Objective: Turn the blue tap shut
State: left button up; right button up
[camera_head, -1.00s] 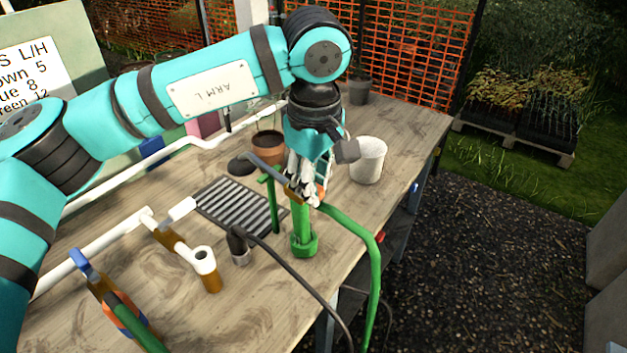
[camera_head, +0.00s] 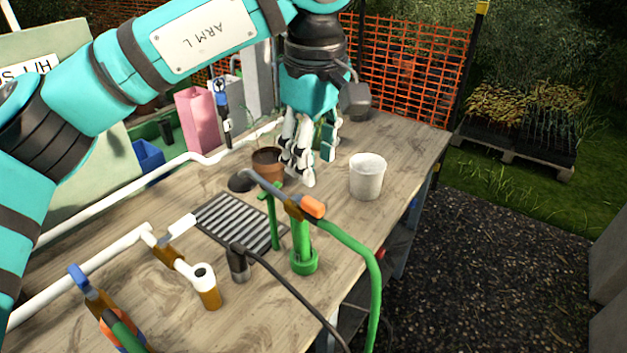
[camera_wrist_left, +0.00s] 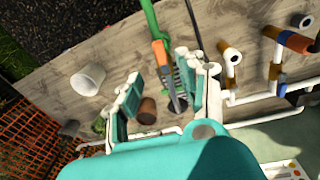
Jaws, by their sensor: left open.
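A blue tap handle (camera_head: 78,275) sits on a brass valve (camera_head: 97,301) at the front left, where the white pipe ends and a green hose starts. It also shows at the right of the left wrist view (camera_wrist_left: 281,90). My left gripper (camera_head: 308,170) is open and empty above the table, well away from the blue handle, between the brown pot and white bucket. In the left wrist view, a watering lance (camera_wrist_left: 162,62) with an orange grip shows beyond and between the open fingers (camera_wrist_left: 158,80). My right gripper is out of view.
A white bucket (camera_head: 367,177) and brown pot (camera_head: 267,164) stand near my left gripper. A white-capped brass fitting (camera_head: 206,287), black grate (camera_head: 238,222) and hoses occupy the table's middle.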

aim_at(74, 270)
jog(key=k+l, duration=0.15)
jog(key=k, duration=0.35)
jog(key=k+l, duration=0.1)
jog(key=k, duration=0.4)
jog(key=k+l, duration=0.15)
jog(key=k, duration=0.3)
